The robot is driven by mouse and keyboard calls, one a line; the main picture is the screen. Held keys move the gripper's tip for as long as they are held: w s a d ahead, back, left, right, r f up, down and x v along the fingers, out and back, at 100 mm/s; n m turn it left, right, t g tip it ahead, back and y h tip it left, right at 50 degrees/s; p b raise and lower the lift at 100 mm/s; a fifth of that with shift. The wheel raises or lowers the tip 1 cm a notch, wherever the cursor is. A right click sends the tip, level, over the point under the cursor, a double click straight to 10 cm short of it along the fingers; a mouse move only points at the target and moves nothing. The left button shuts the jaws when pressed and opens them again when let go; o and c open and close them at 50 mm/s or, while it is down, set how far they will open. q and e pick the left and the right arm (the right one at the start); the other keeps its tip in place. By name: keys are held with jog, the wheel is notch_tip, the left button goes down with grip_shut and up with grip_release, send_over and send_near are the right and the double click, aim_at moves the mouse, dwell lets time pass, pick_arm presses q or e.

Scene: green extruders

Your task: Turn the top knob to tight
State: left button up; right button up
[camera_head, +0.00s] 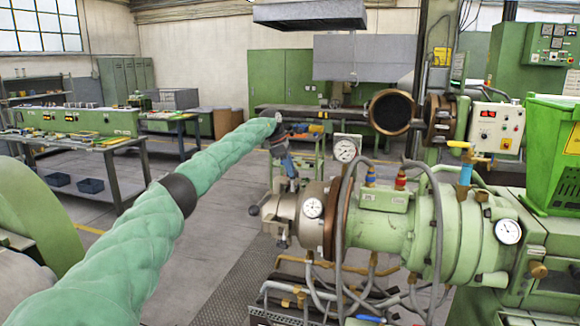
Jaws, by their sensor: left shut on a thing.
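My left arm, in a green sleeve, reaches from the lower left to the near end of the green extruder (375,228). My left gripper (281,143) is small, dark and grey here. It is shut at the top of a blue stem (289,167) that rises from the extruder's metal head (286,210). The top knob appears to be at this spot, mostly hidden by the gripper. A yellow-orange handle-like piece (316,129) shows just right of the gripper. Whether it belongs to the knob is unclear. My right gripper is not in view.
A dial gauge (346,149) stands right of the gripper, and another (313,207) sits on the extruder head. Grey hoses arch over the barrel. A second blue stem (466,172) with a yellow lever stands at right. Open floor lies to the left.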

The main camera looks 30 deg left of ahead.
pick_arm(q)
jog(key=shift+w+m+g+p, duration=0.1)
jog(key=shift+m+g+p, duration=0.35)
jog(key=shift+m, duration=0.75)
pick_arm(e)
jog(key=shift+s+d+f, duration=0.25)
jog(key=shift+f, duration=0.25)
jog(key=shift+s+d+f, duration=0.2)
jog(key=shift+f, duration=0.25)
pick_arm(q)
jog(key=o, duration=1)
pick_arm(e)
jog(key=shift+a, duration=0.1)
pick_arm(q)
jog(key=shift+a+r+b, duration=0.15)
jog(key=shift+r+b, duration=0.15)
jog(key=shift+b+v, duration=1.1)
jog(key=shift+v, duration=2.4)
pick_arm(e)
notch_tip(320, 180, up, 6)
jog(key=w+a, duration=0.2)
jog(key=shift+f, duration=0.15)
